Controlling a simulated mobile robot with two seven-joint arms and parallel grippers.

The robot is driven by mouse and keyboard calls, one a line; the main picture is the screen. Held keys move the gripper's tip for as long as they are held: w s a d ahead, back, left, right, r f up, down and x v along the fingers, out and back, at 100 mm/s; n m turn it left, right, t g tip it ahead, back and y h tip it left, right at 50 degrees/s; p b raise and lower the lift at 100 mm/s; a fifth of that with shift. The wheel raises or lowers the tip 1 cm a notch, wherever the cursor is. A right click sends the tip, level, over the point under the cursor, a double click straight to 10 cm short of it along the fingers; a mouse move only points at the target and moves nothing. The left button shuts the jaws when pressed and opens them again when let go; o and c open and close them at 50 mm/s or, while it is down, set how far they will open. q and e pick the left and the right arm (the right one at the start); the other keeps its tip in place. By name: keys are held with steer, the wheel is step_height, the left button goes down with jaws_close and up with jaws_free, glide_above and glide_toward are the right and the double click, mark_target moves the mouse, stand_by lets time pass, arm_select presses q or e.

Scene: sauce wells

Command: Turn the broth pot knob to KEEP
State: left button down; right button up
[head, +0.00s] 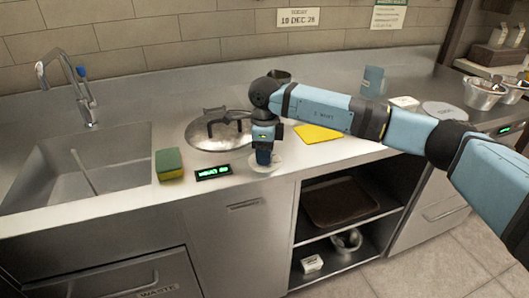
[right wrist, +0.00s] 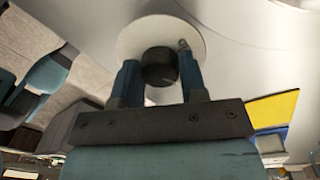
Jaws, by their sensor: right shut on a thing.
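The knob (right wrist: 158,66) is a dark round cap on a pale round plate (right wrist: 190,33) in the right wrist view. In the head view the pale plate (head: 276,168) lies on the counter, and the knob is hidden behind my right gripper (head: 263,160). My right gripper (right wrist: 158,78) points down with one finger on each side of the knob and is shut on it. I cannot read any pointer or KEEP mark. The broth pot (head: 230,130), with a shiny lid and dark handle, sits behind and left of the gripper. My left gripper is not in view.
A small green-lit display (head: 213,172) lies left of the plate; its text is unclear. A green and yellow sponge (head: 169,164) lies near the sink (head: 75,165). A yellow cloth (head: 318,133) lies to the right. Below is an open shelf with a brown tray (head: 340,202).

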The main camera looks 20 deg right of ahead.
steer(key=o, duration=0.9)
steer(key=shift+o, duration=0.2)
steer(key=shift+r, duration=0.15)
arm_select(q)
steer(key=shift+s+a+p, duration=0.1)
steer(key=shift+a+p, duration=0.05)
steer(key=shift+p, duration=0.5)
arm_select(e)
step_height(320, 180, up, 14)
steer(key=shift+w+d+f, duration=0.15)
steer(key=shift+w+f, duration=0.05)
steer(key=shift+w, duration=0.15)
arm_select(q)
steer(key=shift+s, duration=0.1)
arm_select(e)
steer(key=shift+s+f, duration=0.1)
